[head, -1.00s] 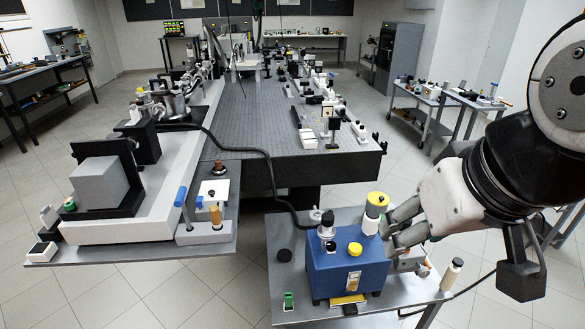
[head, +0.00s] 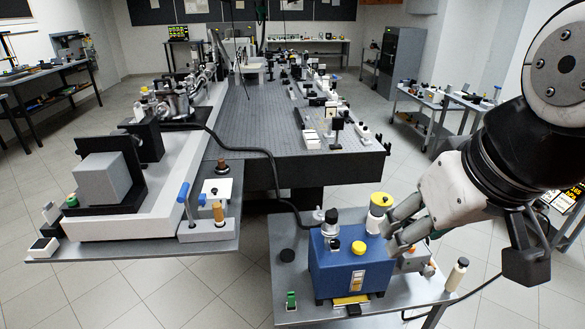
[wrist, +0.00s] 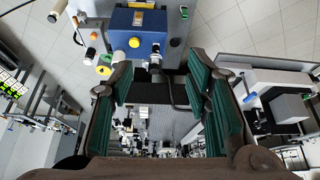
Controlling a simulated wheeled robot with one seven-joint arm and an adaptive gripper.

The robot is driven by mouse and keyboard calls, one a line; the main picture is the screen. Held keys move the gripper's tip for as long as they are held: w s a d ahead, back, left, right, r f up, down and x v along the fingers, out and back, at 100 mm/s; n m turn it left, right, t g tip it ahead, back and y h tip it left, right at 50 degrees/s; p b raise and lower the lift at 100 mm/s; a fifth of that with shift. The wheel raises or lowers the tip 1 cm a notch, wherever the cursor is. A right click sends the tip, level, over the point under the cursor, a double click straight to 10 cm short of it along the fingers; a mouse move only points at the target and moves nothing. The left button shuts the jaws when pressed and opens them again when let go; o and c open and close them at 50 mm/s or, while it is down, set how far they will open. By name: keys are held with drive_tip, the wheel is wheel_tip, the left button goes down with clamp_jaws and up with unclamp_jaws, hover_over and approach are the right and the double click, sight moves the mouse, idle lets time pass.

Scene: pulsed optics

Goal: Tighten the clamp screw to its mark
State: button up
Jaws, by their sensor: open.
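No part is clearly marked as the clamp screw, and I cannot tell which one it is. A blue box (head: 335,273) stands on the near grey table, with a flat yellow knob (head: 358,247) and a dark knobbed post (head: 331,226) on top. It also shows at the top of the wrist view (wrist: 122,20). My gripper (head: 393,229) is above the box's right side, in front of a white bottle with a yellow cap (head: 381,199). In the wrist view my gripper (wrist: 160,72) has its fingers wide apart with nothing between them. No mark is readable.
A white-capped post (head: 457,272) and a small green piece (head: 291,300) stand on the near table (head: 283,268). A black cable runs to the box from the large optical table (head: 250,125). A blue-handled lever (head: 184,195) is on the left bench. Tiled floor lies between.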

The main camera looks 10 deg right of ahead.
drive_tip(key=w+d+f+n+g+y+b, duration=0.1)
drive_tip(key=w+f+n+b, duration=0.1)
drive_tip(key=w+f+b, duration=0.4)
drive_tip(key=w+f+n+b, duration=0.1)
drive_tip(key=w+f+b, duration=0.4)
drive_tip(key=w, duration=0.4)
drive_tip(key=n+y+b, duration=0.2)
drive_tip(key=n+b, duration=0.2)
drive_tip(key=b, duration=0.6)
approach(336, 242)
drive_tip(key=shift+g, duration=0.4)
drive_tip(key=b+x, duration=0.1)
drive_tip(key=x, duration=0.3)
drive_tip(key=b+x, duration=0.2)
drive_tip(key=x, duration=0.2)
drive_tip(key=shift+w+a, duration=0.1)
drive_tip(key=shift+w, duration=0.2)
drive_tip(key=shift+c, duration=0.3)
clamp_jaws()
